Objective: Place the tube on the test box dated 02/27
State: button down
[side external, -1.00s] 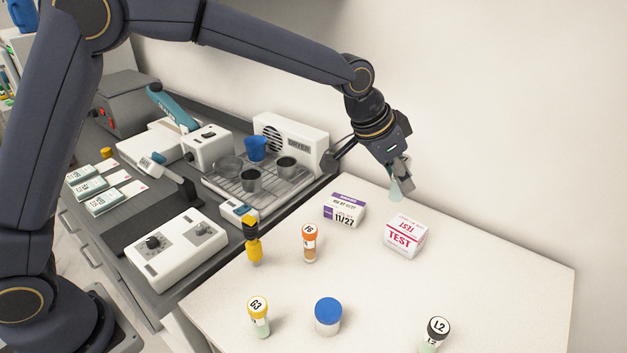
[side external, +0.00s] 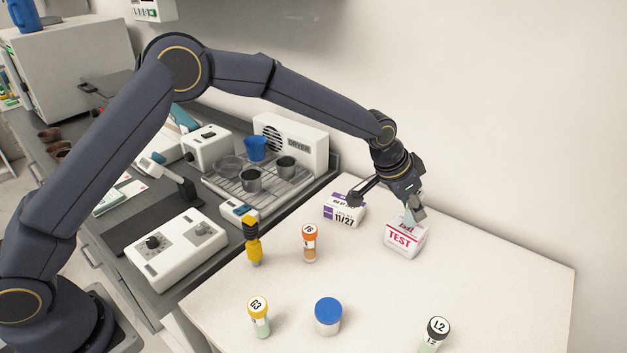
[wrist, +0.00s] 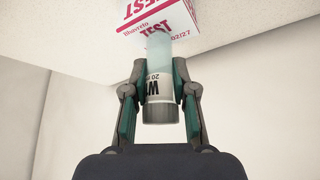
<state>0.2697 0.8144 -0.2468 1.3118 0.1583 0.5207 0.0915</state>
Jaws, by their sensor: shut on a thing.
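The white and magenta TEST box (side external: 401,243) stands on the white table under my gripper. In the wrist view the box (wrist: 150,14) shows "02/27" near its edge. My gripper (side external: 413,212) is shut on a pale, translucent tube (side external: 408,219).
A white and purple box (side external: 343,214) marked 11/27 stands close on the left, partly behind my gripper. The table's right side is clear.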

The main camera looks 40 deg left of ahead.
jog(key=shift+f, duration=0.2)
jog(key=c, duration=0.9)
grip_release()
jog(key=shift+r, duration=0.15)
jog(key=v, duration=1.2)
jog(key=s+a+r+n+y, duration=0.25)
jog(key=s+a+r, duration=0.55)
jog(key=s+a, duration=0.45)
jog(key=s+a+f+n, duration=0.1)
jog(key=s+a, duration=0.2)
jog(key=s, duration=0.3)
jog(key=s+a+f+n, duration=0.1)
jog(key=s+a+n, duration=0.1)
jog(key=s+a, duration=0.2)
jog(key=s+a+f+n+y, duration=0.1)
jog(key=s+a, duration=0.3)
jog(key=s, duration=0.5)
jog(key=shift+f+n+t, duration=0.1)
jog(key=shift+n+t, duration=0.15)
jog(key=shift+t, duration=0.05)
